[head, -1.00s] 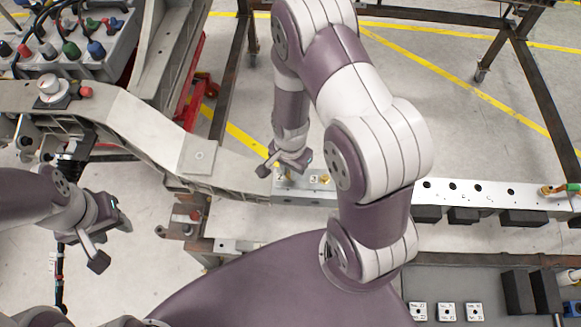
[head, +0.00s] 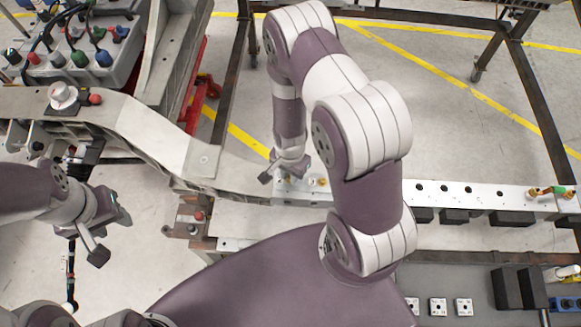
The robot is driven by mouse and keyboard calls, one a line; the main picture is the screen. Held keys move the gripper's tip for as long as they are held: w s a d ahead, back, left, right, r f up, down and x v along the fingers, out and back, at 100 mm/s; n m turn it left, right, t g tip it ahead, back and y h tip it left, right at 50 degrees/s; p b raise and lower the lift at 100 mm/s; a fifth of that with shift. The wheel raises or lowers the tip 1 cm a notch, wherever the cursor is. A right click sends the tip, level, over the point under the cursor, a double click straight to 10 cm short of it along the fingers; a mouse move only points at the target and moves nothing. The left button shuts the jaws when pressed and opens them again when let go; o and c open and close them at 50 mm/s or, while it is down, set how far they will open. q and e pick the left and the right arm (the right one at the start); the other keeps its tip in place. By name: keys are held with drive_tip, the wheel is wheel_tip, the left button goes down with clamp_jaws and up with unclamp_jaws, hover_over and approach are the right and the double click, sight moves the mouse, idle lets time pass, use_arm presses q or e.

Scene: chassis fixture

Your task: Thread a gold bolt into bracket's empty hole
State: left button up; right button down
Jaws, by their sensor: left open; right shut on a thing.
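My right gripper (head: 286,172) is over the left part of a pale metal bracket (head: 297,195), where the long beam meets the rail. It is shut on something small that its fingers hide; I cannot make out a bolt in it. Small gold bolt heads (head: 322,182) show on the bracket just right of the gripper. The bracket's empty hole cannot be made out, and my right arm covers the bracket's right side. My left gripper (head: 112,236) is open and empty at the left, over the floor and well apart from the bracket.
The curved beam (head: 150,128) runs left, with a red-knobbed fixture (head: 63,97). A grey connector box (head: 85,62) stands upper left. Small white tagged blocks (head: 438,307) lie lower right.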

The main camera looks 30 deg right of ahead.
drive_tip(key=m, duration=0.3)
drive_tip(key=shift+s+f, duration=0.15)
drive_tip(key=shift+f, duration=0.1)
drive_tip(key=shift+m, duration=1.2)
drive_tip(key=m, duration=0.3)
drive_tip(key=shift+m, duration=0.4)
drive_tip(key=m, duration=0.4)
drive_tip(key=shift+f, duration=0.1)
drive_tip(key=m, duration=0.7)
drive_tip(key=shift+f, duration=0.15)
drive_tip(key=c, duration=0.9)
unclamp_jaws()
drive_tip(key=shift+c, duration=0.2)
drive_tip(key=shift+w, duration=0.2)
